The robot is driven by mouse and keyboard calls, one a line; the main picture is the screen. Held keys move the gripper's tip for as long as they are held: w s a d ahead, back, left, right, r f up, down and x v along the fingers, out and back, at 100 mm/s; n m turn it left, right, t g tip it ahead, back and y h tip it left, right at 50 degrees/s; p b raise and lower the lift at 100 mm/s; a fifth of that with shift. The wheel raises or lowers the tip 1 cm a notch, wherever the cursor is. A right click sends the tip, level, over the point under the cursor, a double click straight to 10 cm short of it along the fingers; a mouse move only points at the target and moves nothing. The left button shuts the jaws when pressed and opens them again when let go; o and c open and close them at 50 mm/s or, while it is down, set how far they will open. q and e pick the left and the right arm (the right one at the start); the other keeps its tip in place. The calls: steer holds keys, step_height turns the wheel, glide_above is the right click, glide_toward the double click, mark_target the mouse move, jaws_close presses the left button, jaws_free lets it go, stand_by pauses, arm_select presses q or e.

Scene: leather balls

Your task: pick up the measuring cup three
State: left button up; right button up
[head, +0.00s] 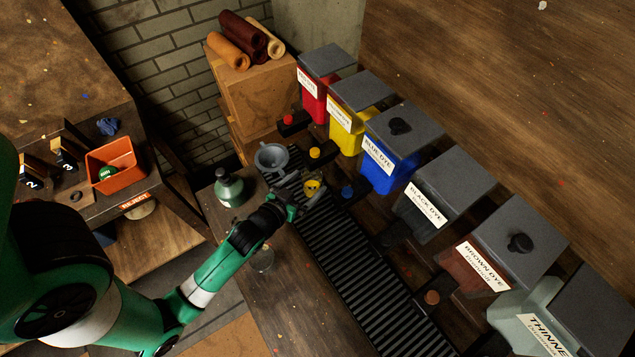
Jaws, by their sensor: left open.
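My left gripper (296,194) is open over the dark drain grate, below the row of dye bins. A small cup with yellow in it (311,186) sits right at its fingertips; I cannot tell whether they touch it. A grey funnel-like vessel (271,157) stands just beyond the gripper. A clear, glass-like vessel (262,261) stands on the wooden counter below the wrist, hard to make out. No number is readable on any of these, so I cannot tell which is measuring cup three. My right gripper is out of view.
Red (315,96), yellow (350,126) and blue (388,165) dye bins, then more bins, line the grate (350,262). A green bottle (229,189) stands left of the gripper. An orange reject tray (113,166) holds a green ball. The front counter (310,315) is mostly clear.

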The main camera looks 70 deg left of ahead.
mark_target(317, 172)
arm_select(q)
steer(key=shift+w+a+f, duration=0.3)
steer(key=shift+w+a, duration=0.05)
steer(key=shift+w, duration=0.2)
steer(key=shift+w+a, duration=0.25)
steer(key=shift+w, duration=0.05)
steer(key=b+x, duration=0.1)
steer(key=x, duration=0.4)
steer(key=shift+s+a+f, duration=0.15)
steer(key=shift+a, duration=0.05)
steer(key=shift+c, duration=0.2)
steer(key=c, duration=1.4)
